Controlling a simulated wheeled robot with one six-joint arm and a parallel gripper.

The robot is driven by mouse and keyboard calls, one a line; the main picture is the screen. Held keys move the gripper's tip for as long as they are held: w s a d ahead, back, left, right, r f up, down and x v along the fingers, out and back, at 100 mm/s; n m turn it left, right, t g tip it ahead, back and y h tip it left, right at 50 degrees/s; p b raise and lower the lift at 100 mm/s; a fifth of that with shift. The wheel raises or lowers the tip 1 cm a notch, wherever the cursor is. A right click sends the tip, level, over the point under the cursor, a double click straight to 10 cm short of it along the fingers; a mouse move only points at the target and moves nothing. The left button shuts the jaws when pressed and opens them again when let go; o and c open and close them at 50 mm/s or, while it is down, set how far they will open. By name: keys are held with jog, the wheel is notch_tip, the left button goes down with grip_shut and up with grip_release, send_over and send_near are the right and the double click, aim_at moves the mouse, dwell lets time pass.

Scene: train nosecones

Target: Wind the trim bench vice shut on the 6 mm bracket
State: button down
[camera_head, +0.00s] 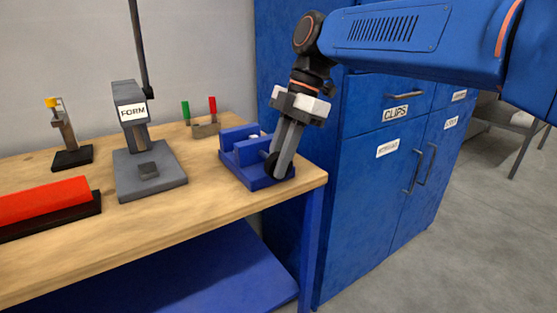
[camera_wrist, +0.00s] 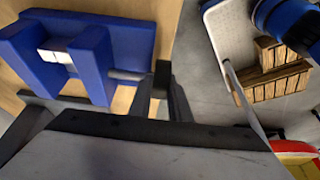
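The blue bench vice (camera_head: 240,172) stands at the bench's right end; it also shows in the wrist view (camera_wrist: 125,45). A small pale metal piece, seemingly the bracket (camera_wrist: 55,52), sits between its two blue jaws. I cannot tell whether both jaws touch it. A grey screw (camera_wrist: 128,75) runs from the near jaw to a black handwheel (camera_wrist: 162,72), seen edge-on in the wrist view. My gripper (camera_head: 279,172) points down at the vice's right side. Its fingers (camera_wrist: 163,95) lie either side of the handwheel and look closed on it, partly hiding it in the head view.
On the bench (camera_head: 215,207) stand a grey FORM press (camera_head: 133,145), a stand with red and green handles (camera_head: 205,129), a yellow-topped fixture (camera_head: 70,140) and a red block (camera_head: 42,200). Blue cabinets (camera_head: 385,190) stand close on the right. Floor is clear in front.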

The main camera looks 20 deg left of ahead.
jog(key=shift+w, duration=0.1)
dwell(0.3)
jog(key=shift+w+d+g+y, duration=0.15)
jog(key=shift+d+g+y, duration=0.05)
jog(key=shift+g+y, duration=0.95)
jog(key=g+y, duration=0.1)
jog(key=g, duration=0.1)
jog(key=g+y, duration=0.1)
jog(key=y, duration=0.1)
jog(key=shift+w+d+f+g, duration=0.15)
jog(key=shift+w+f+g, duration=0.05)
jog(key=shift+g, duration=0.15)
jog(key=g+y, duration=0.2)
jog(key=g, duration=0.1)
jog(key=shift+w+d+f+y, duration=0.1)
jog(key=shift+w+f+y, duration=0.1)
jog(key=shift+y, duration=0.15)
jog(key=shift+f+g+y, duration=0.15)
jog(key=shift+g+y, duration=0.95)
jog(key=shift+g, duration=0.3)
jog(key=c, duration=1.6)
grip_release()
jog(key=shift+c, duration=0.2)
